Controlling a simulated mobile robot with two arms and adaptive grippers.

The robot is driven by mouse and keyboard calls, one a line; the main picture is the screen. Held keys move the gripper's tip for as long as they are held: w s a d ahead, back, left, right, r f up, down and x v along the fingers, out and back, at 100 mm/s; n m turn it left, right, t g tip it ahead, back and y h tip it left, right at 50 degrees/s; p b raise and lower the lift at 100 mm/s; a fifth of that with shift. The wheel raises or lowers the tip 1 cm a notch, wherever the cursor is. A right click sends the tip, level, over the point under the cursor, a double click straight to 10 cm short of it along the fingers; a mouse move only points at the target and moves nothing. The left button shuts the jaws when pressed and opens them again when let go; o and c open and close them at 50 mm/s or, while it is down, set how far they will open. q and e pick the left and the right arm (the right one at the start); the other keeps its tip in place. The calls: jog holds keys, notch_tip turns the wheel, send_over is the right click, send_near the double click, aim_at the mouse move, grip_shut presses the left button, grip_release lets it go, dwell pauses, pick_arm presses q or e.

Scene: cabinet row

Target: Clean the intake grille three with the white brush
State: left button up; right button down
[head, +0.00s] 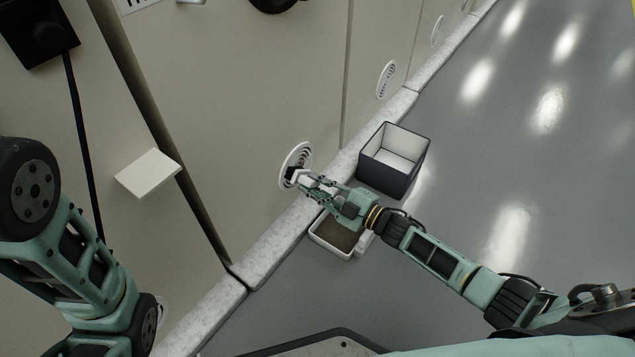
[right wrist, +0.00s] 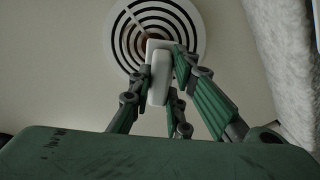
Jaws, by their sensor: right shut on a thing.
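A round white intake grille (head: 290,160) with dark ring slots is low on the beige cabinet front. It fills the top of the right wrist view (right wrist: 125,35), with a brownish patch near its middle. My right gripper (head: 308,178) is shut on the white brush (right wrist: 159,78), whose white handle shows between the fingers. The brush's far end is in front of the grille, at its lower right part; whether it touches cannot be told. In the head view the fingers partly hide the brush. My left arm is at the left edge; its gripper is out of view.
A dark open box with a white inside (head: 402,165) stands on the floor right of my right gripper. A shallow white tray with a brown bottom (head: 347,252) is below my right forearm. More grilles (head: 386,80) continue along the row. The grey floor at right is clear.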

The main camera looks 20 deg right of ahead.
jog(key=w+d+b, duration=0.4)
jog(key=w+d, duration=0.1)
jog(key=shift+d+r, duration=0.15)
jog(key=shift+d, duration=0.25)
dwell(0.4)
jog(key=shift+s, duration=0.15)
